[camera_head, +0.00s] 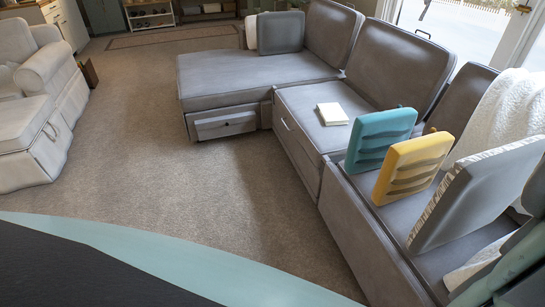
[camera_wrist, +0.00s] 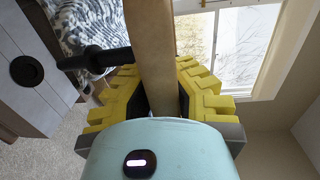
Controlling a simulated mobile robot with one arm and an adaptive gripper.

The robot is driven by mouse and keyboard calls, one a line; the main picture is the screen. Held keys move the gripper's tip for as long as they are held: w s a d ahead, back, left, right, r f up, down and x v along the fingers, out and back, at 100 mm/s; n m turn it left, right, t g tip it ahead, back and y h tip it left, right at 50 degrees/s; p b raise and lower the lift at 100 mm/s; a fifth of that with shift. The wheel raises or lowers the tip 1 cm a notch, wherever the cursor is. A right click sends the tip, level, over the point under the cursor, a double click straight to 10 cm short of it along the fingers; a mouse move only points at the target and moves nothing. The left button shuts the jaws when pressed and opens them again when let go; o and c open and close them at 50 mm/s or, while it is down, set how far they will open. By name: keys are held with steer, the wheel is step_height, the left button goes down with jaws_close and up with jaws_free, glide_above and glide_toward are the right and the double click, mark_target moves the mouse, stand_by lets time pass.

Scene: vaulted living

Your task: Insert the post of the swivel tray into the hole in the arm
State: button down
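In the wrist view, my gripper (camera_wrist: 158,88) has yellow stepped fingers closed on both sides of the swivel tray (camera_wrist: 154,40), a tan wooden board seen nearly edge-on. The tray's black post (camera_wrist: 97,58) sticks out to the left from the board. Its narrow tip points toward the grey arm (camera_wrist: 50,105). The arm has a round black-rimmed hole (camera_wrist: 26,70) in its face. The post tip looks apart from the hole, slightly right of it in the picture; the exact gap cannot be told. The gripper, tray and hole cannot be made out in the head view.
A grey sectional sofa (camera_head: 225,80) runs along the right in the head view. A teal cushion (camera_head: 380,138), a yellow cushion (camera_head: 412,168) and a white book (camera_head: 332,114) rest on it. A white armchair (camera_head: 55,85) stands at left. The carpet (camera_head: 200,180) between is clear.

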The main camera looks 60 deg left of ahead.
steer(key=shift+s+r, duration=0.1)
step_height(320, 180, down, 12)
steer(key=b, duration=0.9)
steer(key=shift+b, duration=0.4)
stand_by(1.1)
stand_by(0.4)
steer(key=c, duration=1.1)
jaws_free()
steer(key=shift+o, duration=0.2)
